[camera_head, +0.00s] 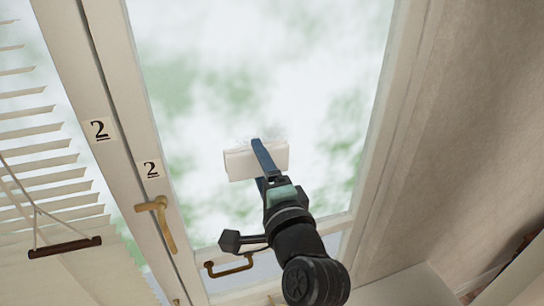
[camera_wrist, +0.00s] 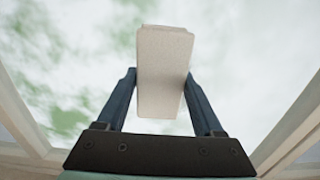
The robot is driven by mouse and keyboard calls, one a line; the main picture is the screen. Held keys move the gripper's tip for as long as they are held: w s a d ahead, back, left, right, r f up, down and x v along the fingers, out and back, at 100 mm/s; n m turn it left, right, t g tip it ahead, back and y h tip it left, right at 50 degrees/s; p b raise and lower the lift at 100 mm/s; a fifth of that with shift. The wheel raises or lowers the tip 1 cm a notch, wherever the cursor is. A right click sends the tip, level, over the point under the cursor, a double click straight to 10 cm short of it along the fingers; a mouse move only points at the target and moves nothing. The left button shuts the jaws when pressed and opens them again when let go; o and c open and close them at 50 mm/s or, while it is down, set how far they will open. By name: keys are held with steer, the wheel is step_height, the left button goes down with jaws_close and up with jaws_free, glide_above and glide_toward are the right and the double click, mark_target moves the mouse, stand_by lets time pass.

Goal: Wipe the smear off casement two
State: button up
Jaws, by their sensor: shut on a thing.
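Casement two (camera_head: 140,115) is a tall white-framed window with a "2" label (camera_head: 151,168) on its left side and a brass handle (camera_head: 158,205) below that. My gripper (camera_head: 262,158) is shut on a white block-shaped wiping pad (camera_head: 238,164), held in front of the lower middle of the pane. The wrist view shows the pad (camera_wrist: 162,75) between the two blue fingers. I cannot tell whether the pad touches the glass. A faint greyish smear (camera_head: 275,132) shows just above the pad; part of it may be hidden behind the pad and finger.
A second "2" label (camera_head: 99,130) is on the post to the left. Slatted blinds (camera_head: 45,170) with a dark cord bar (camera_head: 64,247) hang at the far left. A brass stay (camera_head: 230,266) sits at the bottom frame. A plain wall (camera_head: 480,140) slopes at right.

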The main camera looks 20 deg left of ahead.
mark_target(280, 150)
steer(key=shift+s+a+r+p, duration=0.1)
steer(key=shift+s+a+p, duration=0.45)
steer(key=shift+a, duration=0.2)
steer(key=shift+s+a+p, duration=0.4)
steer(key=shift+a+p, duration=0.1)
steer(key=shift+a, duration=0.25)
steer(key=shift+r+p, duration=1.1)
steer(key=shift+r, duration=0.1)
steer(key=shift+w+d+f, duration=0.1)
steer(key=shift+d+f, duration=0.05)
steer(key=shift+d, duration=0.05)
steer(key=shift+w+d+b, duration=0.6)
steer(key=shift+d+b, duration=0.05)
steer(key=shift+d, duration=0.2)
steer(key=shift+w+d+b, duration=0.4)
steer(key=shift+w+d, duration=0.25)
steer(key=shift+d, duration=0.35)
steer(key=shift+w+d+b, duration=0.4)
steer(key=shift+w+d, duration=0.25)
steer(key=shift+d, duration=0.3)
steer(key=shift+w+d+b, duration=0.4)
steer(key=shift+w+d, duration=0.25)
steer(key=shift+d, duration=0.3)
steer(key=shift+w+d+b, duration=0.4)
steer(key=shift+w+d, duration=0.2)
steer(key=shift+d, duration=0.3)
steer(key=shift+w+d+b, duration=0.4)
steer(key=shift+w+d, duration=0.25)
steer(key=shift+d, duration=0.3)
steer(key=shift+s, duration=0.15)
